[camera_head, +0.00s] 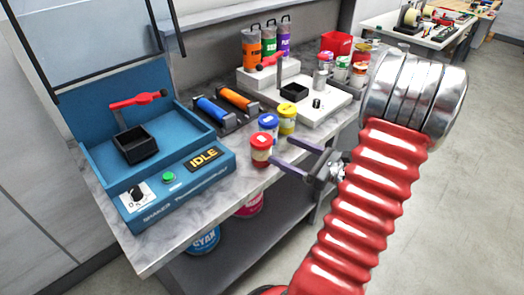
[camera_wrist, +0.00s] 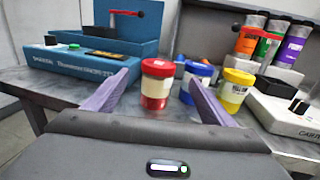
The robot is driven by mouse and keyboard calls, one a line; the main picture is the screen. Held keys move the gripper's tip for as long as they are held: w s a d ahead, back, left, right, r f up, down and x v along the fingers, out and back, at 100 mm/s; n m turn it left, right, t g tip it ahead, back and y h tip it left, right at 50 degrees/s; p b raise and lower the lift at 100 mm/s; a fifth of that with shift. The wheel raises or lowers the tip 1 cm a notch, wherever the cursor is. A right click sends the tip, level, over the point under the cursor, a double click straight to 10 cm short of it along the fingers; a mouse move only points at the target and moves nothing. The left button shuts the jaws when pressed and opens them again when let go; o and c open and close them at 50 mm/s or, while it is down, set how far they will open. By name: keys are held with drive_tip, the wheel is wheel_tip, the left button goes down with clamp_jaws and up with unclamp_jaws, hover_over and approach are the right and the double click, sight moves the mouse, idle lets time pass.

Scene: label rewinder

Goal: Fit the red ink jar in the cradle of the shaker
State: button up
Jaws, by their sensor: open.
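The red ink jar (camera_head: 261,149) stands upright near the front edge of the bench, with a red lid and a pale label. It also shows in the wrist view (camera_wrist: 156,86), centred ahead of my gripper. My gripper (camera_head: 283,154) is open and empty, its two purple-grey fingers pointing at the red jar. In the wrist view the fingers (camera_wrist: 150,92) reach to either side of the jar without visible contact. The shaker (camera_head: 178,181) is a blue machine on the left, its display reading IDLE. Its black square cradle (camera_head: 134,146) looks empty, with a red clamp handle (camera_head: 138,100) above it.
A blue-lidded jar (camera_head: 268,124) and a yellow jar (camera_head: 287,119) stand close behind the red jar. Blue and orange rollers (camera_head: 213,111) lie beside the shaker. A white machine (camera_head: 309,102) with a black cradle stands farther back. Bare bench lies between the shaker and the red jar.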

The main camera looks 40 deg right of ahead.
sight(263, 139)
drive_tip(key=shift+x, duration=1.9)
drive_tip(key=shift+w, duration=0.1)
drive_tip(key=shift+x, duration=2.5)
drive_tip(key=shift+a+f, duration=0.1)
drive_tip(key=shift+f, duration=0.05)
drive_tip(key=shift+c, duration=0.7)
drive_tip(key=c, duration=1.4)
drive_tip(key=shift+c, duration=0.2)
drive_tip(key=shift+r, duration=5.05)
